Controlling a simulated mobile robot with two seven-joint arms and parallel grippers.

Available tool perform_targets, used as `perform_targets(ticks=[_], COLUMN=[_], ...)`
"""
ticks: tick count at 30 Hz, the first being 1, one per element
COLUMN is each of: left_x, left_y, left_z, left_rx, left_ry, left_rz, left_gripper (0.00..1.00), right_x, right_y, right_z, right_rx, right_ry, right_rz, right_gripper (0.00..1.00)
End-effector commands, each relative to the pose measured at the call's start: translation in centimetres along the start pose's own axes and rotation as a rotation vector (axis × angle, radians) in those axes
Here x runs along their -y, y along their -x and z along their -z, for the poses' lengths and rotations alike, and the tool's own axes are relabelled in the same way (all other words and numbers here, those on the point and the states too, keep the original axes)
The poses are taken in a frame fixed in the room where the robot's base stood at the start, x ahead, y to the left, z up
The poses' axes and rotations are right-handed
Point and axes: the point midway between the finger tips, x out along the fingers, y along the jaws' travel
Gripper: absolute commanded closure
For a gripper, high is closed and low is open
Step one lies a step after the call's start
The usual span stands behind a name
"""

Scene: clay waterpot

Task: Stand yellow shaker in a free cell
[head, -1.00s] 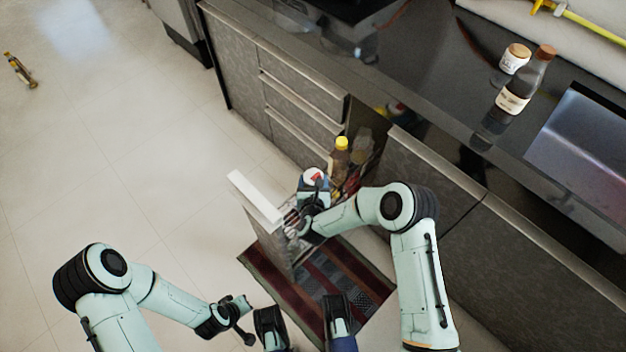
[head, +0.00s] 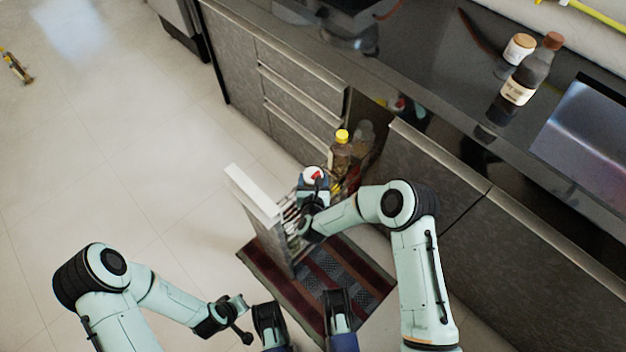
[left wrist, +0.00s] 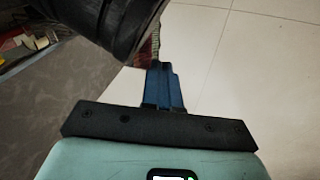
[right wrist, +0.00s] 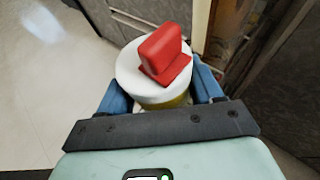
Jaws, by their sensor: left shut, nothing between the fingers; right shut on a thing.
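The yellow shaker (right wrist: 162,102) has a white lid with a red flip cap and a little yellow body showing below it. My right gripper (head: 314,190) is shut around it, and blue fingers show on both sides in the right wrist view. In the head view the shaker's white and red top (head: 314,174) is over the pulled-out rack (head: 294,228), beside its white-edged front. The shaker's lower part and the cells under it are hidden. My left gripper (left wrist: 165,86) is shut and empty, away from the rack at lower left in the head view.
A yellow-capped bottle (head: 340,152) and a clear container (head: 362,140) stand farther back, near the cabinet opening. The white-edged front panel (head: 255,192) stands upright left of the right gripper. A striped mat (head: 350,265) lies below. The floor to the left is mostly clear.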

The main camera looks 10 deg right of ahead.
Motion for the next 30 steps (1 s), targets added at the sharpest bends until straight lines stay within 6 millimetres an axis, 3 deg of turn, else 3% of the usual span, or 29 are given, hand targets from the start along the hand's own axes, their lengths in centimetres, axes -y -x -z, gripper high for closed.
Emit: perform_targets(ticks=[1,2,4,5,17,21,30], left_x=[0.0,0.0,0.0,0.0,-0.4,-1.5,-2.2], left_y=[0.0,0.0,0.0,0.0,0.4,1.6,3.6], left_z=[0.0,0.0,0.0,0.0,0.4,1.8,-0.8], left_rx=[0.0,0.0,0.0,0.0,-0.013,-0.056,0.02], left_ry=[0.0,0.0,0.0,0.0,-0.004,-0.014,-0.022], left_rz=[0.0,0.0,0.0,0.0,-0.007,-0.027,-0.032], left_gripper=[1.0,1.0,1.0,1.0,1.0,1.0,1.0], right_x=[0.0,0.0,0.0,0.0,0.0,0.0,-0.1], right_y=[0.0,0.0,0.0,0.0,0.9,3.4,10.1], right_z=[-0.1,-0.1,-0.1,-0.1,0.0,-0.2,-0.1], right_rx=[0.001,0.001,0.001,0.001,-0.003,-0.002,-0.003], right_ry=[0.0,0.0,0.0,0.0,0.0,0.0,0.0], right_rz=[0.0,0.0,0.0,0.0,-0.001,-0.003,-0.003], right_gripper=[0.68,0.32,0.09,0.05,0.05,0.05,0.05])
